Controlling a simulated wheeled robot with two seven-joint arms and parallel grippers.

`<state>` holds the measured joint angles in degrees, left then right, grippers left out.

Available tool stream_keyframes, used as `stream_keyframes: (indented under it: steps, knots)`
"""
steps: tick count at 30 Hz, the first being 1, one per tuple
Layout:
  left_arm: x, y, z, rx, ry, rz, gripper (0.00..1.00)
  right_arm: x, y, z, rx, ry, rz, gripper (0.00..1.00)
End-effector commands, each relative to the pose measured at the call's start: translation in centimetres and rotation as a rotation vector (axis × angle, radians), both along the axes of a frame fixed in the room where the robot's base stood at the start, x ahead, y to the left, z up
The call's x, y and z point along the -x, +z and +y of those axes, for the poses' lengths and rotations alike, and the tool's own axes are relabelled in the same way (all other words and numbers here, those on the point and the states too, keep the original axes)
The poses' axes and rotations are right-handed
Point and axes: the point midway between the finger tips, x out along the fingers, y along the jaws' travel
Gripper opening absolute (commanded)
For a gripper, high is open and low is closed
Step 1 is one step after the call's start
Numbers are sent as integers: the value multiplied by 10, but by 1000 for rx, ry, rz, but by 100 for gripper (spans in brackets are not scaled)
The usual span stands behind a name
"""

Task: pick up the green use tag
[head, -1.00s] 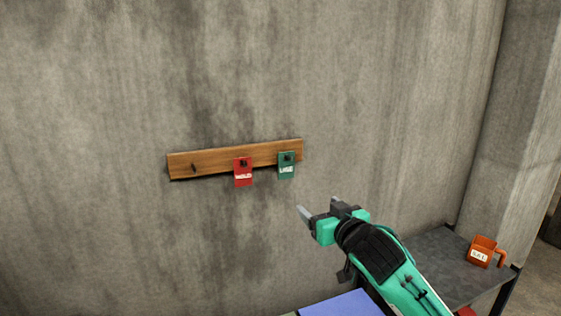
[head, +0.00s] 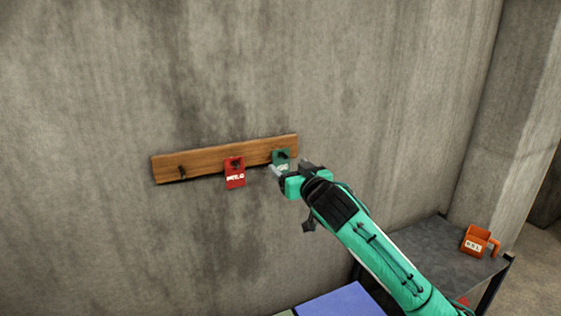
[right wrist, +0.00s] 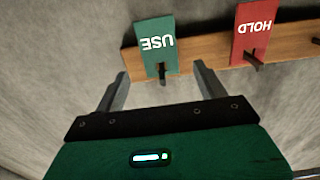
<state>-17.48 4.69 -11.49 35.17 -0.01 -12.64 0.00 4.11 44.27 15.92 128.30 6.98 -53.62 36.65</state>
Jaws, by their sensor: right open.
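The green USE tag (head: 281,156) hangs on a peg at the right end of a wooden rail (head: 205,160) on the wall. In the head view its lower part is partly hidden by my right gripper (head: 289,170). In the right wrist view the USE tag (right wrist: 155,42) appears upside down, just beyond and between the open fingers of my right gripper (right wrist: 158,85). The fingers do not appear to touch it. The red HOLD tag (head: 235,173) hangs on the rail to the left of the green one. My left gripper is not in view.
A bare peg (head: 182,171) sticks out at the rail's left end. A dark table (head: 432,258) stands at the lower right with an orange labelled mug-like container (head: 475,241) on it. A blue surface (head: 342,304) shows at the bottom. The wall around the rail is clear.

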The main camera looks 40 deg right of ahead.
Motion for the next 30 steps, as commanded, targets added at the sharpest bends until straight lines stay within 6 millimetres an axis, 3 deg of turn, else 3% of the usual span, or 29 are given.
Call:
stream_keyframes:
  steps: [5,12,22,27,30]
  knots:
    - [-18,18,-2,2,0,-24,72,-16,8,-5,1,-1,3,73]
    - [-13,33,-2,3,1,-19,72,-43,9,-14,1,-1,1,73]
    - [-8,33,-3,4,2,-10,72,-49,5,-15,0,0,1,73]
    - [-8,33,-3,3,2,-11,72,-49,6,-15,0,0,1,39]
    - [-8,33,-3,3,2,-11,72,-49,6,-15,1,0,1,25]
